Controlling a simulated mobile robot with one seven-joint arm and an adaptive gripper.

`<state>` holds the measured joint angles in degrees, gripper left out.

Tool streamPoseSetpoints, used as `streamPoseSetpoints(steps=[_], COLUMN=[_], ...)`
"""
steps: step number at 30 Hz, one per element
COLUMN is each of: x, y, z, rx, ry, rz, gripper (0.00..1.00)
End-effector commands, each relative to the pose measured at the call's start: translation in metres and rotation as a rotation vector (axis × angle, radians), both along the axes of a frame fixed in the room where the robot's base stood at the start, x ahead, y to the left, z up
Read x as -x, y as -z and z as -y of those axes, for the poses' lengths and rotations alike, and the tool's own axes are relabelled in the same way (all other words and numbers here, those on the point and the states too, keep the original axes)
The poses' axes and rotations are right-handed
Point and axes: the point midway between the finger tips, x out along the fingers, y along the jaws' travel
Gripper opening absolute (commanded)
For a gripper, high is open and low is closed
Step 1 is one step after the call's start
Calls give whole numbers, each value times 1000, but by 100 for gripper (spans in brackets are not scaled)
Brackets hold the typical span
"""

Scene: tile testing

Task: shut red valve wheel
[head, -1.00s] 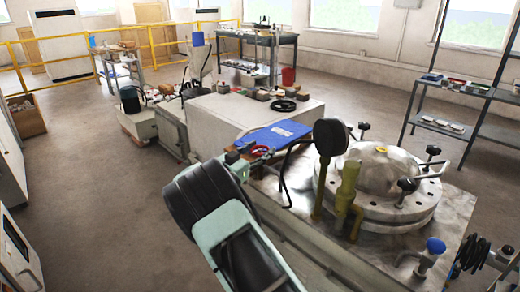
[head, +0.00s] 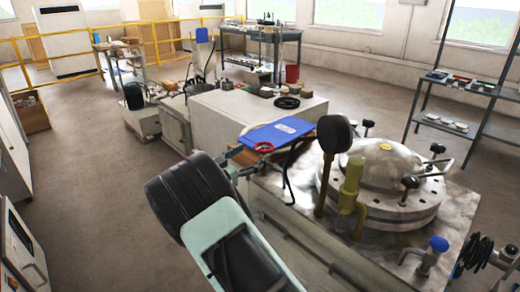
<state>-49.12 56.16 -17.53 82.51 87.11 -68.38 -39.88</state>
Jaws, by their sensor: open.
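The red valve wheel (head: 263,147) is a small ring near the middle of the head view, at the front edge of the blue board (head: 278,133). My gripper (head: 236,166) shows only in part beyond my thick dark wrist, just left of and below the wheel in the picture. It is open, with nothing seen between its fingers. My arm hides much of it. A gap shows between it and the wheel in the picture, but the true distance is hard to tell.
A domed metal vessel (head: 384,185) with black knobs stands at right, with an olive pipe (head: 350,185) in front. A thin black bent bar (head: 287,172) rises right of the wheel. A black handwheel (head: 287,102) lies on the white cabinet behind.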

Motion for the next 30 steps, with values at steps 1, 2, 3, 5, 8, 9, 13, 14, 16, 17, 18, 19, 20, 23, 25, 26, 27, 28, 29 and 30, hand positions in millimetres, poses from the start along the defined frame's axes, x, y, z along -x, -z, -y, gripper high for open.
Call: streamPoseSetpoints(steps=[1, 2, 3, 5, 8, 9, 13, 14, 16, 17, 18, 19, 20, 23, 25, 26, 27, 28, 29, 30], x=[9, 14, 20, 27, 36, 39, 43, 43, 43, 43, 43, 43, 43, 39, 29, 24, 15, 8, 0, -10], y=[0, 0, 0, -1, 0, 0, 0, 0, 0, 0, 0, 0, 0, -7, -21, -31, -46, -59, -74, -94], z=[-7, -10, -14, -20, -25, -27, -29, -29, -29, -29, -29, -29, -29, -29, -27, -26, -25, -24, -22, -19], rx=[-1, -1, 0, -1, 1, 1, 1, 1, 1, 1, 1, 1, 1, -8, -27, -39, -58, -73, -88, -110], ry=[-2, -2, -2, -2, -1, -1, 0, 0, 0, 0, 0, 0, 0, -10, -35, -51, -80, -106, -133, -172], rz=[-1, -1, 0, 1, 1, 1, 1, 1, 2, 2, 1, 1, 1, 8, 21, 30, 43, 53, 64, 78], gripper=[70, 70, 70, 70, 70, 70, 70, 70, 70, 70, 70, 70, 70, 70, 70, 70, 70, 70, 70, 70])
